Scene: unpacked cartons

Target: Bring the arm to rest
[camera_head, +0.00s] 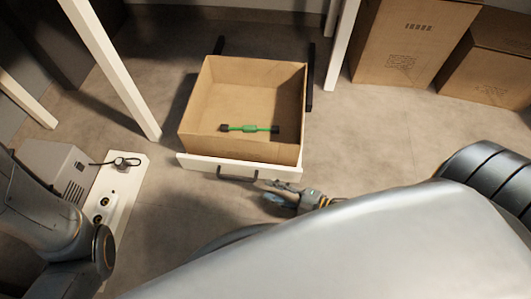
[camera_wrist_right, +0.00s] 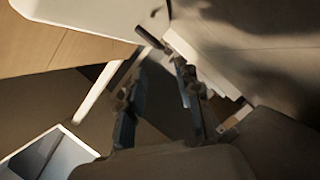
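My right gripper (camera_head: 275,193) is just in front of the drawer's white front, to the right of its dark handle (camera_head: 237,177), in the head view. In the right wrist view its two fingers (camera_wrist_right: 158,98) stand apart with nothing between them, so it is open and empty. My right arm's large grey link covers the lower right of the head view. Part of my left arm shows at the lower left, but its gripper is out of view.
The pulled-out drawer (camera_head: 240,160) holds a green item with black ends (camera_head: 250,128). Cardboard cartons (camera_head: 408,45) stand at the upper right. A white power strip (camera_head: 118,195) and a grey box (camera_head: 60,170) are at the left. Floor right of the drawer is clear.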

